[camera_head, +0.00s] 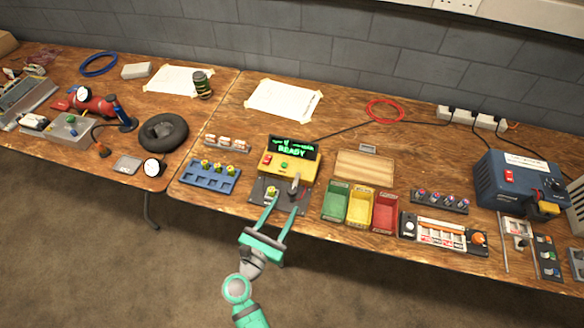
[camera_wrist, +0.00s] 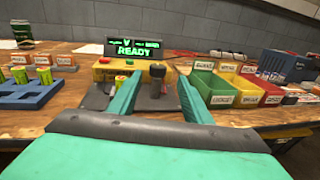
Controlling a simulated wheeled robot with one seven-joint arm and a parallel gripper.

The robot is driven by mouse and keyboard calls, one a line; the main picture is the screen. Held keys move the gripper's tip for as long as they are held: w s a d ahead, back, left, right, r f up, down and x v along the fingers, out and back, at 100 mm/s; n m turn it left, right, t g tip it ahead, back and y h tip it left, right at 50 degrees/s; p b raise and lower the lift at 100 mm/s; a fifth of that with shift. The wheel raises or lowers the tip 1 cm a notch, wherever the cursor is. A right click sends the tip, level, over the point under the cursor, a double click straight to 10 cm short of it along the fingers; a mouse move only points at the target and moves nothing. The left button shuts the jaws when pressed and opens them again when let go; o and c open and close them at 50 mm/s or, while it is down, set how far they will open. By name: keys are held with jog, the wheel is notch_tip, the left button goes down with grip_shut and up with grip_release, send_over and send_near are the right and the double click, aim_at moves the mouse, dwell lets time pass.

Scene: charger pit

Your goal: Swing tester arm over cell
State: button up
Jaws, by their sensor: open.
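The yellow tester (camera_head: 291,163) stands near the table's front edge; its green display (camera_head: 292,148) reads READY. On its dark base a small yellow-green cell (camera_head: 271,190) stands at the left. The tester arm (camera_head: 294,187), grey with a dark upright knob (camera_wrist: 157,71), is to the right of the cell, not over it. My gripper (camera_head: 287,202) is open and reaches in from the front. In the wrist view, the knob shows between my two fingers (camera_wrist: 158,82), with visible space on both sides. The cell (camera_wrist: 120,81) shows just outside my left finger.
A blue rack (camera_head: 209,178) with several cells stands left of the tester. Green (camera_head: 336,202), yellow (camera_head: 360,207) and red (camera_head: 384,212) bins stand close on the right. A blue machine (camera_head: 519,180) is farther right. The floor in front is clear.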

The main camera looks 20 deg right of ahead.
aim_at(297, 181)
jog(key=shift+w+d+r, duration=0.25)
jog(key=shift+w+d, duration=0.05)
jog(key=shift+w, duration=0.3)
jog(key=x, duration=1)
jog(key=shift+r, duration=0.1)
grip_shut()
